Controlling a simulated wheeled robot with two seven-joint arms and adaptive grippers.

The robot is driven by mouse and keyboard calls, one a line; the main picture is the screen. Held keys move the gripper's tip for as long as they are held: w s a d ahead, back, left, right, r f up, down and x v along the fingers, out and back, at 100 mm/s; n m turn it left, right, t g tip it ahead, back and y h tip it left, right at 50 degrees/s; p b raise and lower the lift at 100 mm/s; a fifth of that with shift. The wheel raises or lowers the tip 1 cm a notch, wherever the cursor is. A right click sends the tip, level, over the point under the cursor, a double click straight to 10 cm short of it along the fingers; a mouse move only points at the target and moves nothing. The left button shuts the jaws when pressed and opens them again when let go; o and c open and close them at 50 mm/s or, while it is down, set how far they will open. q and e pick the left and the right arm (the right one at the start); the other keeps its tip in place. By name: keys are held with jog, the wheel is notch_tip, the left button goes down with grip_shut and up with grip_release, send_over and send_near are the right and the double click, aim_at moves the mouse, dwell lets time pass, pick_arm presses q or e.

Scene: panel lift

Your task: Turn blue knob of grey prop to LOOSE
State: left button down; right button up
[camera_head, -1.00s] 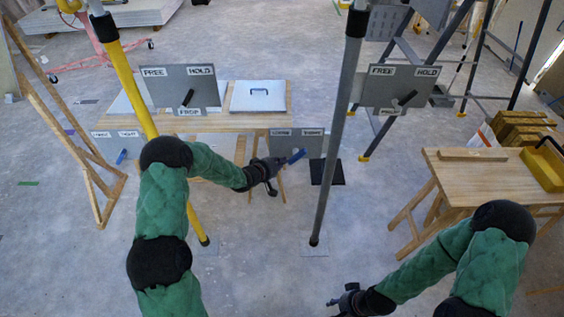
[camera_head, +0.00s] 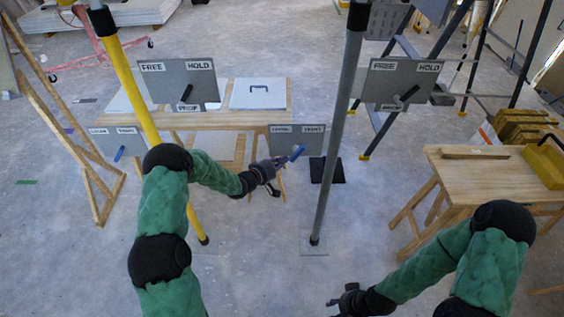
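The grey prop (camera_head: 328,170) stands upright right of centre. Its panel (camera_head: 283,136) has a LOOSE label on the left and a TIGHT label on the right. The blue knob (camera_head: 298,152) on that panel slants up to the right, towards the TIGHT side. My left gripper (camera_head: 279,168) is at the knob's lower left end. Contact, and whether its fingers close on the knob, are too small to tell. My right gripper (camera_head: 338,299) is low at the bottom edge, away from the prop, with its fingers apart and empty.
A yellow prop (camera_head: 140,90) with its own blue knob (camera_head: 119,153) stands on the left. FREE/HOLD panels (camera_head: 205,75) (camera_head: 380,86) are on both props. A wooden table (camera_head: 225,118) is behind; another table (camera_head: 465,175) stands right. Floor between is clear.

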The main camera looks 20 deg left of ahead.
pick_arm(q)
jog(key=shift+w+d+f+n+t+h+b, duration=0.3)
jog(key=shift+d+f+n+t+h+b, duration=0.5)
jog(key=shift+b, duration=1.45)
jog(key=shift+w+d+f+n+t+h+b, duration=0.3)
jog(key=shift+d+f+n+t+b, duration=0.85)
jog(key=shift+b, duration=1.05)
pick_arm(e)
notch_tip(320, 180, down, 9)
pick_arm(q)
jog(key=shift+d+r+n, duration=0.15)
jog(key=shift+d+n, duration=0.05)
jog(key=shift+n, duration=0.05)
pick_arm(e)
jog(key=shift+f, duration=0.2)
jog(key=shift+f, duration=0.1)
